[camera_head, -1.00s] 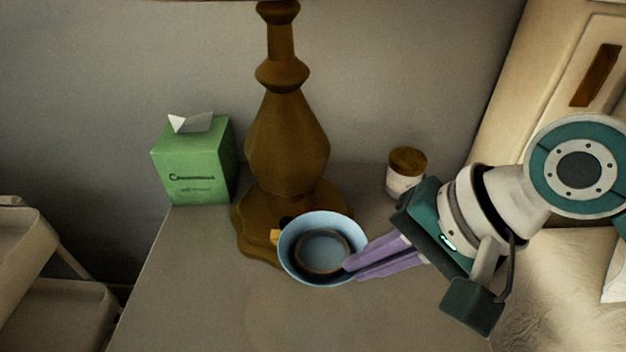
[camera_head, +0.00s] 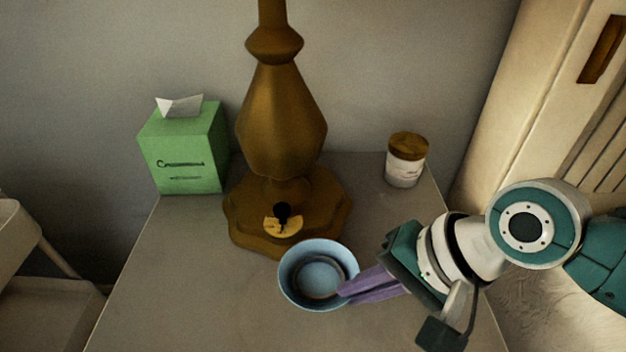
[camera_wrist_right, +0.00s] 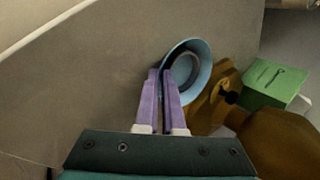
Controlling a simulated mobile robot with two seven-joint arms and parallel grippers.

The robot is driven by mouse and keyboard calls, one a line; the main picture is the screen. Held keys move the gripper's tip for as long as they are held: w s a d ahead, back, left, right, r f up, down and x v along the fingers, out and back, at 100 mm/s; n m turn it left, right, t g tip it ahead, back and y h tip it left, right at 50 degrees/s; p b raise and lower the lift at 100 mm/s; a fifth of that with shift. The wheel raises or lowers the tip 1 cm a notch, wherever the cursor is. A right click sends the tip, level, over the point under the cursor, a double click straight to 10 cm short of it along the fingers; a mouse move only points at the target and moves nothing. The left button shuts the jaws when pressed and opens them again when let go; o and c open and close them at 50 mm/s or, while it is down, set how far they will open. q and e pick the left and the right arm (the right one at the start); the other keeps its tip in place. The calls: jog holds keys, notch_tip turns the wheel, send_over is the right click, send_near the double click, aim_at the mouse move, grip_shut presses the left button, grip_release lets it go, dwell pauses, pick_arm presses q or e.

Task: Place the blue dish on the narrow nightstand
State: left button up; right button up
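The blue dish (camera_head: 318,274) is a round bowl over the nightstand top (camera_head: 190,290), just in front of the lamp base. My right gripper (camera_head: 346,291) reaches in from the right with purple fingers at the dish's right rim. In the right wrist view, the fingers (camera_wrist_right: 161,78) are close together with the rim of the dish (camera_wrist_right: 190,72) between them. I cannot tell whether the dish's bottom touches the nightstand. My left gripper is out of view.
A brown lamp (camera_head: 284,120) stands at the back of the nightstand. A green tissue box (camera_head: 185,155) is left of it, and a white jar with a brown lid (camera_head: 405,165) is right of it. The front of the nightstand top is clear. The bed (camera_head: 540,310) is at right.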

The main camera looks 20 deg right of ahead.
jog(key=shift+o, duration=0.9)
jog(key=shift+r, duration=0.2)
jog(key=p+v, duration=0.5)
jog(key=v, duration=0.7)
jog(key=s+r+n+h, duration=0.3)
jog(key=s+n+h, duration=0.2)
jog(key=s+n, duration=0.5)
jog(key=shift+d+r+n+g, duration=0.2)
jog(key=shift+d+n+g, duration=0.15)
jog(key=shift+n, duration=0.25)
jog(key=shift+s, duration=0.1)
